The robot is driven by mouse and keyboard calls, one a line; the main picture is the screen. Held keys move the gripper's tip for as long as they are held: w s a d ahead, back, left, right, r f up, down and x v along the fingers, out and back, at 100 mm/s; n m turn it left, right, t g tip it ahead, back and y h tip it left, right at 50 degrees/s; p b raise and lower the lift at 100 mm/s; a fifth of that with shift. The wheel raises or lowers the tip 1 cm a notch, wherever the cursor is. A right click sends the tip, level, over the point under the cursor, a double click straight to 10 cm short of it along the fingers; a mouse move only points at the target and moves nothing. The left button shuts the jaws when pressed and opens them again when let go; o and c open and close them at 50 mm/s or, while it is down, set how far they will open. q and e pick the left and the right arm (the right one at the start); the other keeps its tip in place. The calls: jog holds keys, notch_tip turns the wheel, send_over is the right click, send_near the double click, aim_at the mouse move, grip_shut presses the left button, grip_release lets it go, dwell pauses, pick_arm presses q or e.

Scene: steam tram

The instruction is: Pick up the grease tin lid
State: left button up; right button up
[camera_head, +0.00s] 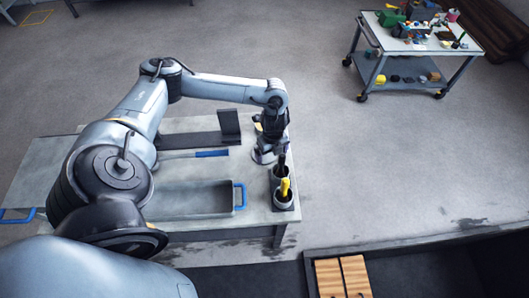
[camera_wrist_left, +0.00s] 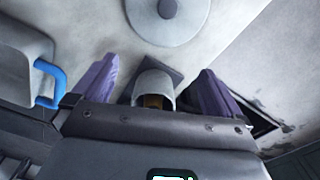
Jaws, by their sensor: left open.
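A round grey disc with a small central knob, which looks like the grease tin lid (camera_wrist_left: 148,25), lies on the grey worktable at the top of the left wrist view, cut off by the frame edge. In the head view a pale disc edge (camera_head: 262,158) shows beneath my left gripper (camera_head: 267,142), mostly hidden by it. In the left wrist view my left gripper (camera_wrist_left: 158,67) has its two purple fingers spread apart with nothing between them that I can see held. The lid appears beyond the fingertips, apart from them. My right gripper is not in view.
On the worktable (camera_head: 185,125) are a grey tray (camera_head: 190,199) with blue handles, a blue-handled tool (camera_head: 211,154), a dark angled bracket (camera_head: 229,124) and a cup (camera_head: 283,199) holding a yellow-handled item. A loaded cart (camera_head: 415,68) stands far right. Floor between is clear.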

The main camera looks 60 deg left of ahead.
aim_at(270, 162)
pick_arm(q)
jog(key=shift+w+f, duration=0.1)
jog(key=shift+f, duration=0.3)
jog(key=f, duration=0.4)
jog(key=shift+s+a+b, duration=0.2)
jog(key=shift+s+b, duration=0.05)
jog(key=shift+b, duration=0.05)
jog(key=shift+f, duration=0.55)
jog(key=c, duration=1.8)
jog(key=shift+r, duration=0.15)
